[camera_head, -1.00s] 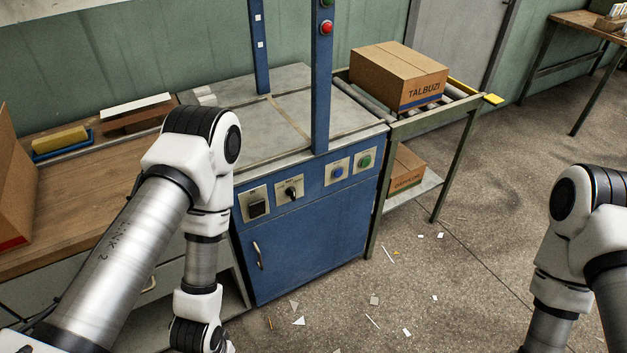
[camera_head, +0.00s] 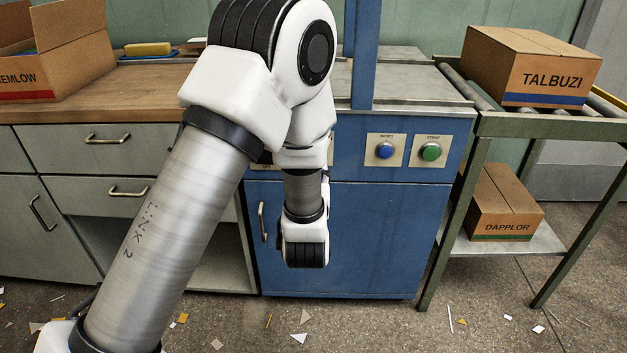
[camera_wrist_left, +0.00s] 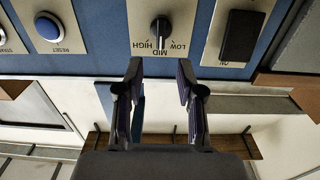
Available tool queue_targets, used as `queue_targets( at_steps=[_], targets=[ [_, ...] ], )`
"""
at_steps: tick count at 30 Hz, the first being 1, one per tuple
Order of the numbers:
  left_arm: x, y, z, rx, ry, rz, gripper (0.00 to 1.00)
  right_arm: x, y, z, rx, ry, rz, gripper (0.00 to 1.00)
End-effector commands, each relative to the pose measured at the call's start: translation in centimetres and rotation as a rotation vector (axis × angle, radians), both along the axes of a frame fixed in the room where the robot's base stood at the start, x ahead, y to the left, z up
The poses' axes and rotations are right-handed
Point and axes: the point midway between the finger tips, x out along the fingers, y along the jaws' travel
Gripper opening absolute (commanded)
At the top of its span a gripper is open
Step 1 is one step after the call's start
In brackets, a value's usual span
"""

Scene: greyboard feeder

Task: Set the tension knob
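The tension knob (camera_wrist_left: 160,32) is a black knob on a pale plate (camera_wrist_left: 196,12) marked HIGH, MID and LOW, upside down in the left wrist view. A light line on the knob seems to point toward MID. My left gripper (camera_wrist_left: 160,72) is open and empty, its two fingertips apart just short of the knob plate, roughly lined up with the knob. In the head view my left arm hides the knob and the gripper. My right gripper is not in view.
A black rocker switch (camera_wrist_left: 241,35) and a blue RESET button (camera_wrist_left: 48,27) flank the knob. The blue cabinet (camera_head: 370,235) also has a green button (camera_head: 431,151). A roller stand with the TALBUZI box (camera_head: 530,68) is at right; a wooden bench (camera_head: 150,88) is at left.

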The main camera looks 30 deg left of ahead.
Motion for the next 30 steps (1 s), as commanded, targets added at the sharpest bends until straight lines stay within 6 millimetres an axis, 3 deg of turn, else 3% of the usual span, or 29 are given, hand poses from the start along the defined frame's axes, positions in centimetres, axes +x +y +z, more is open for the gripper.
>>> queue_targets(
  at_steps=[12, 21, 22, 25, 30],
  targets=[
    [5.8, 3.6, 0.1, -0.001, -0.004, 0.003, 0.38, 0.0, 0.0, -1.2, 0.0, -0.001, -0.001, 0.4],
    [6.5, 4.0, 0.2, 0.0, 0.0, 0.0, 0.38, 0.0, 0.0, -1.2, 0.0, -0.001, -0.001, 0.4],
    [6.5, 4.0, 0.2, 0.0, 0.0, 0.0, 0.34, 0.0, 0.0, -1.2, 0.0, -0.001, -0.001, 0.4],
    [6.5, 4.0, 0.2, 0.0, 0.0, 0.0, 0.0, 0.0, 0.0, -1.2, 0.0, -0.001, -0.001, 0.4],
    [6.5, 4.0, 0.3, 0.0, -0.001, 0.0, 0.0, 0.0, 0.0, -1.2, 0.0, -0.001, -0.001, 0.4]
  ],
)
